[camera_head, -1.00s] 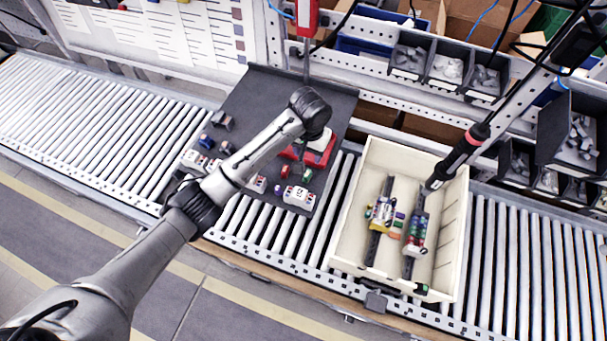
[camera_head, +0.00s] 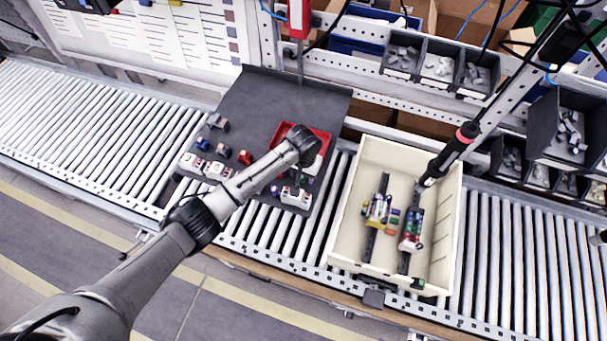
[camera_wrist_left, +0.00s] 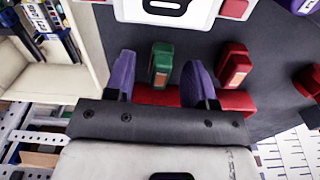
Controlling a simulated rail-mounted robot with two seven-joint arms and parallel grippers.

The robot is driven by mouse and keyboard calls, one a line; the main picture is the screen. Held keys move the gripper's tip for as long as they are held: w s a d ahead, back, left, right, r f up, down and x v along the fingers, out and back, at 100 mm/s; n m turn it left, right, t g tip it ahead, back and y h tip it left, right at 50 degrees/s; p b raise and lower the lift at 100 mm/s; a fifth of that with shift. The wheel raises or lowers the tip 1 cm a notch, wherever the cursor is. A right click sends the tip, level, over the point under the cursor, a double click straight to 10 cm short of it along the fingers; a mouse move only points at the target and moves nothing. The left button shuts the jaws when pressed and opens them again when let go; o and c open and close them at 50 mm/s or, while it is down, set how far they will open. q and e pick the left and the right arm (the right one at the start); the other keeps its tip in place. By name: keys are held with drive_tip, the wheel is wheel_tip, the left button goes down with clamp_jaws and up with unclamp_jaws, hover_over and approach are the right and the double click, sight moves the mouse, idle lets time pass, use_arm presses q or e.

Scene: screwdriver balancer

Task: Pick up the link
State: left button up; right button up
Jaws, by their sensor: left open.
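In the left wrist view, a small green block (camera_wrist_left: 161,63) with an orange-brown face lies on the dark mat between the two purple fingers of my left gripper (camera_wrist_left: 160,75). The fingers are spread, with a gap on both sides of the block. A similar red block (camera_wrist_left: 234,64) lies just to the right. I cannot tell by name which piece is the link. In the head view my left wrist (camera_head: 303,146) is over the red tray (camera_head: 284,134) on the mat and hides most of the gripper.
Several white modules, one at the mat's front edge (camera_head: 296,197), stand nearby. A cream crate (camera_head: 349,218) with two loaded rails stands to the right. A screwdriver (camera_head: 450,153) hangs over it. Grey part bins (camera_head: 437,66) line the back.

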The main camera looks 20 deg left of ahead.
use_arm(q)
drive_tip(key=shift+f, duration=0.45)
drive_tip(key=shift+c, duration=0.4)
clamp_jaws()
